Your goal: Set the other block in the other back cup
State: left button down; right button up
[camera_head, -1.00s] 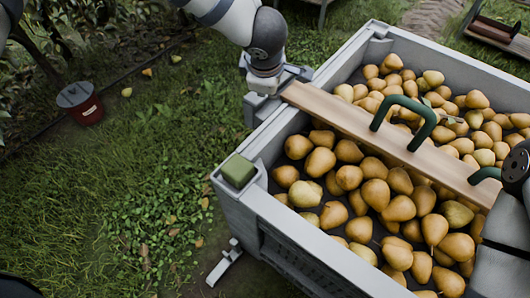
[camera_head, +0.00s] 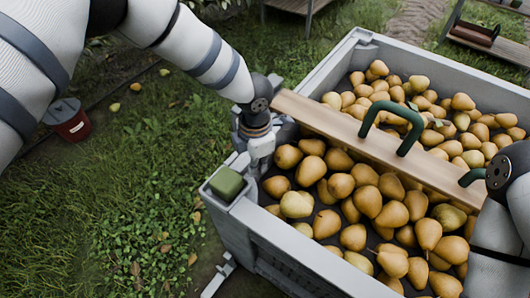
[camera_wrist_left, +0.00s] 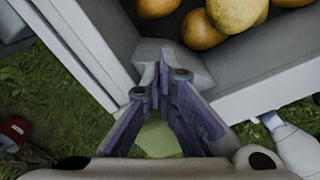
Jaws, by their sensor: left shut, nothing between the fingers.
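A green block (camera_head: 227,184) sits in the cup at the near left corner of the grey crate (camera_head: 262,222). My left gripper (camera_head: 256,164) points down at the crate's left wall, just behind the block and apart from it. In the left wrist view my left gripper (camera_wrist_left: 162,82) has its fingertips together with nothing between them, above the crate corner. A pale green patch, apparently the block (camera_wrist_left: 158,140), shows between the finger bases. My right arm reaches in at the right edge of the head view; its gripper is out of sight.
Many pears (camera_head: 370,200) fill the crate. A wooden board (camera_head: 340,125) with green handles (camera_head: 395,120) lies across it, close beside my left gripper. A red bucket (camera_head: 68,122) stands on the grass at left. Benches stand at the back.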

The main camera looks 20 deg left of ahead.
aim_at(242, 171)
pick_arm(q)
jog(key=shift+s+a, duration=0.55)
pick_arm(e)
jog(key=shift+w+r, duration=0.3)
jog(key=shift+r, duration=0.05)
pick_arm(q)
jog(key=shift+r, duration=0.1)
jog(key=shift+s+a+r+p, duration=0.15)
jog(key=shift+s+a+p, duration=0.15)
jog(key=shift+a+p, duration=0.15)
jog(key=shift+s+a, duration=0.4)
jog(key=shift+f, duration=0.25)
pick_arm(e)
jog(key=shift+w+r+t, duration=0.3)
jog(key=shift+w+r, duration=0.25)
